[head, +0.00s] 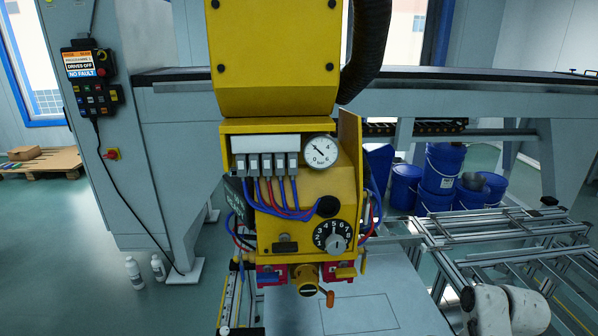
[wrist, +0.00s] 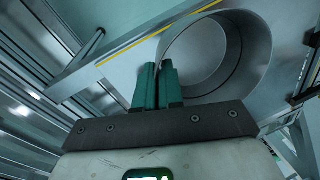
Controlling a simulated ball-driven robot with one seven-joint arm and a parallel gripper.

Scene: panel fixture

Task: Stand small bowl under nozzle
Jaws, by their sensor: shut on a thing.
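The small bowl (wrist: 257,45) is grey and round-walled and fills the upper right of the wrist view, its hollow inside showing. My gripper (wrist: 158,72) has teal fingers shut on the bowl's wall at its left side. The bowl does not show clearly in the head view, where only white parts of my arm appear at the bottom right. The nozzle (head: 307,281) is a brass-coloured fitting at the bottom of the yellow machine head, with a small orange lever beside it. The space directly under it shows no bowl.
A pale flat panel (head: 390,297) with an outlined rectangle lies below the nozzle. A metal frame of rails (head: 500,240) stands at the right. Blue buckets (head: 440,170) stand behind it. A yellow line (wrist: 150,36) runs along a pale surface in the wrist view.

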